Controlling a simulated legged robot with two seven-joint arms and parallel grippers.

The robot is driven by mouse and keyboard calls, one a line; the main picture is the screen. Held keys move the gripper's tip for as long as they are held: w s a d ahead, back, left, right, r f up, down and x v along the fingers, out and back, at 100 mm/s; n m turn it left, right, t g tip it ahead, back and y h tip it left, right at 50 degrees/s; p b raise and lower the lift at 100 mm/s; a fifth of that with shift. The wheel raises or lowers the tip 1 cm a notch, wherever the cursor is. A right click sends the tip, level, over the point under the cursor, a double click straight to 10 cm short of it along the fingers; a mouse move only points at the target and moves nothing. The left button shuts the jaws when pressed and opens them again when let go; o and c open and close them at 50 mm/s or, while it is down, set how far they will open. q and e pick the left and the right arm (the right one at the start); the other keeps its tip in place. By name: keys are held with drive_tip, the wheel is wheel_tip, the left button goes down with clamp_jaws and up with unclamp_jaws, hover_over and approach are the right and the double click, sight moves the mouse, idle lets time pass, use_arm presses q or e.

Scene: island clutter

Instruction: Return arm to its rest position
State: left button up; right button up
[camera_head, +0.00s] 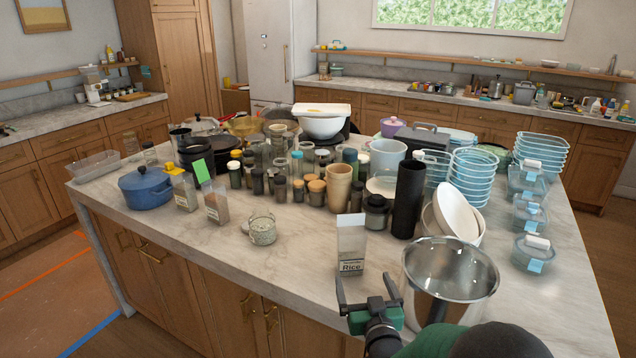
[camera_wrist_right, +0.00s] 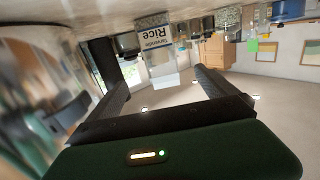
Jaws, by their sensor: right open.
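My right gripper (camera_head: 370,295) is open, with its two fingers apart and nothing between them. It is at the front edge of the marble island, just in front of a clear rice container (camera_head: 351,245) labelled "Rice". The container stands upright on the island, apart from the fingers. In the right wrist view the open gripper (camera_wrist_right: 165,95) shows its dark fingers spread, with the rice container (camera_wrist_right: 153,40) appearing upside down beyond them. My left gripper is not in view.
A large steel pot (camera_head: 448,280) stands close to the right of my gripper. White bowls (camera_head: 458,213), a black cylinder (camera_head: 408,200) and several jars crowd the island behind. A small glass jar (camera_head: 262,230) stands left. The island's front-left surface (camera_head: 215,245) is mostly clear.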

drive_tip(key=s+d+f+g+p, duration=0.1)
drive_tip(key=s+f+g, duration=0.2)
drive_tip(key=s, duration=0.6)
drive_tip(key=s+d+f+g+p, duration=0.1)
drive_tip(key=s+f+g, duration=0.2)
drive_tip(key=s+g, duration=0.4)
drive_tip(key=s+d+f+g, duration=0.1)
drive_tip(key=s+f+g, duration=0.2)
drive_tip(key=s, duration=1)
drive_tip(key=shift+d+f+g+p, duration=0.25)
drive_tip(key=shift+d+g+p, duration=0.15)
drive_tip(key=shift+g, duration=0.5)
